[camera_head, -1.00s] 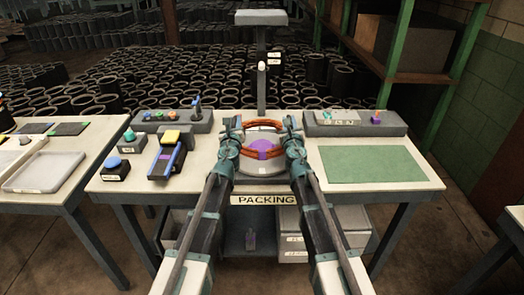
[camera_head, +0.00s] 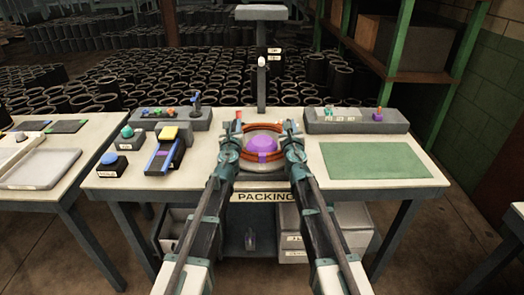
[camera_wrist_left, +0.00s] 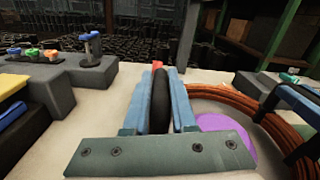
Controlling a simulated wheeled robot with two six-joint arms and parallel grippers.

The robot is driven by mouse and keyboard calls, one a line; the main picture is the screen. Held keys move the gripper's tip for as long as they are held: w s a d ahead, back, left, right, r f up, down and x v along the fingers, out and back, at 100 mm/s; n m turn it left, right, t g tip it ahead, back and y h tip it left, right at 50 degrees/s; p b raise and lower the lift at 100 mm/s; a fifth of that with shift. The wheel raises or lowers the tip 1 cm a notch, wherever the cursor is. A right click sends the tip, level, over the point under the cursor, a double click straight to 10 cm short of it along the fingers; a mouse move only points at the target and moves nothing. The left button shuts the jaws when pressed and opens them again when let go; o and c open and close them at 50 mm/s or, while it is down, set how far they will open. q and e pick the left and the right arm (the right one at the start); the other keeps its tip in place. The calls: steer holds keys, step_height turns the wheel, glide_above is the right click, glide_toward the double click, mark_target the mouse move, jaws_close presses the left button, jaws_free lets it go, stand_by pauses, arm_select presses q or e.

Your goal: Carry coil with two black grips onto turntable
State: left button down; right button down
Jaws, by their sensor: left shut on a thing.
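The coil (camera_head: 263,127) is an orange-brown ring, held roughly level between my two grippers. My left gripper (camera_head: 237,127) is shut on a black grip (camera_wrist_left: 160,100) at the coil's left side. The coil also shows in the left wrist view (camera_wrist_left: 235,98). My right gripper (camera_head: 291,128) is at the coil's right side and appears shut on the other grip, mostly hidden by the fingers.
The turntable stands on the packing table (camera_head: 210,170). A grey post (camera_head: 261,70) rises behind it. A blue-and-yellow device (camera_head: 166,150) is to the left, a green mat (camera_head: 375,160) to the right. Grey racks (camera_head: 356,121) line the back edge. A small red piece (camera_head: 239,114) shows beyond the left gripper.

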arm_select(q)
steer(key=shift+a+f+b, duration=0.2)
steer(key=shift+f+b, duration=0.2)
steer(key=shift+f, duration=0.15)
arm_select(e)
steer(key=shift+d+f, duration=0.15)
steer(key=shift+f, duration=0.45)
arm_select(q)
steer(key=c, duration=1.2)
jaws_free()
arm_select(e)
steer(key=c, duration=1.2)
jaws_free()
arm_select(q)
steer(key=shift+o, duration=1.4)
arm_select(e)
steer(key=shift+o, duration=1.4)
steer(key=shift+s, duration=0.1)
arm_select(q)
steer(key=shift+o, duration=0.9)
steer(key=shift+d, duration=0.1)
arm_select(e)
steer(key=shift+o, duration=0.9)
arm_select(q)
steer(key=shift+s, duration=0.15)
steer(key=s, duration=1.1)
steer(key=shift+s, duration=0.4)
arm_select(e)
steer(key=s, duration=1.2)
